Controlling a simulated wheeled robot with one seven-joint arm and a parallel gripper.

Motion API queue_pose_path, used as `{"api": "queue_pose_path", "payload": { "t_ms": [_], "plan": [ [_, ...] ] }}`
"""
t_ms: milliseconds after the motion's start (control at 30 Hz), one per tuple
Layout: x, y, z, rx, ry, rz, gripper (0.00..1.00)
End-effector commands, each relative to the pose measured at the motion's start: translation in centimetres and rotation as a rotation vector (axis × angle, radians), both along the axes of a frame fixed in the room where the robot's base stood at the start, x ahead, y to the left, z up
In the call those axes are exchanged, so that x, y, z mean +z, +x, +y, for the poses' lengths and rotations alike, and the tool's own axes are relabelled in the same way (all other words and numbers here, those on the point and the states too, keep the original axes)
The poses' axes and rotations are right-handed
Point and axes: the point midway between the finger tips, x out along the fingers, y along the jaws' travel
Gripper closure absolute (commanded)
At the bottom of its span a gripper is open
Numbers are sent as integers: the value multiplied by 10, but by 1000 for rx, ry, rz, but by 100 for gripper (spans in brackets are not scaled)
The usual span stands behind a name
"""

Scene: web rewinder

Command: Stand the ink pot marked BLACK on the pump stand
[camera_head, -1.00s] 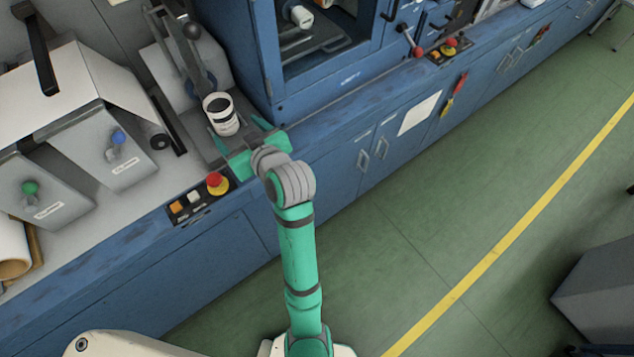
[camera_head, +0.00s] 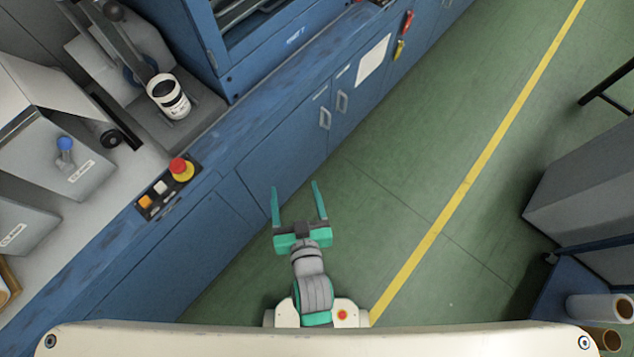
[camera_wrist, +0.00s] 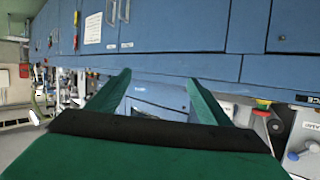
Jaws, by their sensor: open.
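A white ink pot (camera_head: 168,97) with a dark top stands on a grey metal plate (camera_head: 196,120) beside a lever press-like fixture, at the upper left of the head view. Its label is too small to read. I cannot tell for certain whether that plate is the pump stand. My gripper (camera_head: 297,190) is open and empty, with green fingers apart, out over the green floor in front of the blue cabinets. It is well away from the pot. In the wrist view the open fingers (camera_wrist: 158,95) have nothing between them; the pot is not seen there.
A control panel with a red mushroom button (camera_head: 181,168) sits on the blue counter edge. Grey boxes with a blue knob (camera_head: 65,144) stand at left. A grey cabinet (camera_head: 590,195) and rolls (camera_head: 600,307) are at right. The floor between is clear.

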Motion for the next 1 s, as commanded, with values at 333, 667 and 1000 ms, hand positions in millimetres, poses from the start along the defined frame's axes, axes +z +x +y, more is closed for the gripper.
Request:
{"api": "queue_pose_path", "payload": {
  "t_ms": [333,667,1000],
  "plan": [
    [14,-109,-48,-147,-36,-51,28],
    [37,-154,-55,-184,-47,-89,28],
    [38,-155,-55,-184,-47,-91,28]
  ]
}}
